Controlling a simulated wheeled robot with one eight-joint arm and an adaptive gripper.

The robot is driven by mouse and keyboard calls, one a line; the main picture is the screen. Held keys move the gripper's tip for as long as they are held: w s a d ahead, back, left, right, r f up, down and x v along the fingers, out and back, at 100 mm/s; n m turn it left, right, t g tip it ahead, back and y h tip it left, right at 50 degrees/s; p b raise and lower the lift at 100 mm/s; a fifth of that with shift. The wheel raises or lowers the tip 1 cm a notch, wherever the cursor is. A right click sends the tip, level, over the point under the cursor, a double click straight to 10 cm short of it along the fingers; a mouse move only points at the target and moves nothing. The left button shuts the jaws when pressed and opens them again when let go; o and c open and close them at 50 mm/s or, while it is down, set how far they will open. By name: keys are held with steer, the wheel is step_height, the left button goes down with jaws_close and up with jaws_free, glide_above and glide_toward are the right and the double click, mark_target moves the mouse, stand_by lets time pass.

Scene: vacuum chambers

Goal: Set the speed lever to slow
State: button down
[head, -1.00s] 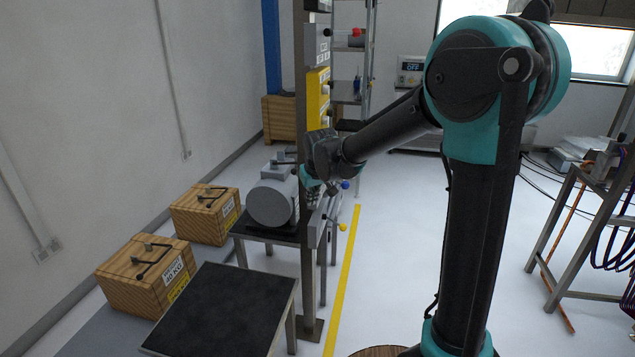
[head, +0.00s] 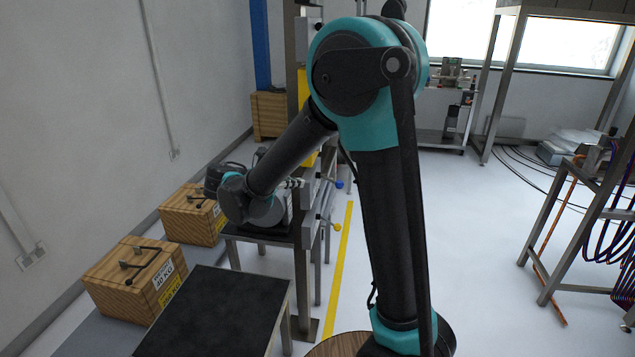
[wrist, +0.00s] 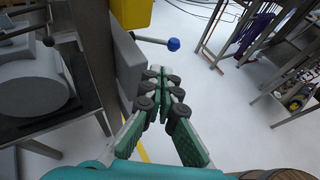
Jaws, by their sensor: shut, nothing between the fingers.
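A lever with a blue ball knob (head: 339,184) sticks out to the right from the metal frame beside the grey cylinder. A lever with a yellow ball knob (head: 337,227) sticks out lower down. No label readable here shows which is the speed lever. In the wrist view, the blue knob (wrist: 174,44) is beyond my fingertips, on a rod from behind a grey plate. My gripper (wrist: 162,84) is shut and empty, apart from the blue knob and close to the plate's right side. In the head view, my gripper (head: 296,183) points right, at the metal post.
A grey cylinder (head: 268,210) sits on a stand left of the post (head: 303,270). A dark-topped table (head: 215,310) stands in front. Wooden crates (head: 135,275) line the left wall. A metal rack (head: 560,235) stands at right. The floor between is open, with a yellow line.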

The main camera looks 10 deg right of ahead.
mark_target(333, 181)
steer(key=shift+a+r, duration=0.1)
steer(key=shift+r, duration=0.05)
steer(key=x, duration=1.4)
steer(key=shift+w+d+n+t+y, duration=0.1)
steer(key=shift+d+n+t+y, duration=0.35)
steer(key=shift+n+t, duration=0.3)
steer(key=shift+w+d+r+n+t+y, duration=0.1)
steer(key=shift+w+d+n+t+y, duration=0.1)
steer(key=shift+d+n+t+y, duration=0.9)
steer(key=shift+w+d+n+t+y, duration=0.2)
steer(key=shift+w+d+n+y, duration=0.3)
steer(key=shift+w+n+y, duration=0.25)
steer(key=shift+w+d+n+t+y, duration=0.25)
steer(key=shift+w+d+n+y, duration=0.3)
steer(key=shift+w, duration=0.25)
steer(key=shift+w+d+n+t+y, duration=0.2)
steer(key=shift+w+d+n+y, duration=0.25)
steer(key=shift+w+n+y, duration=0.3)
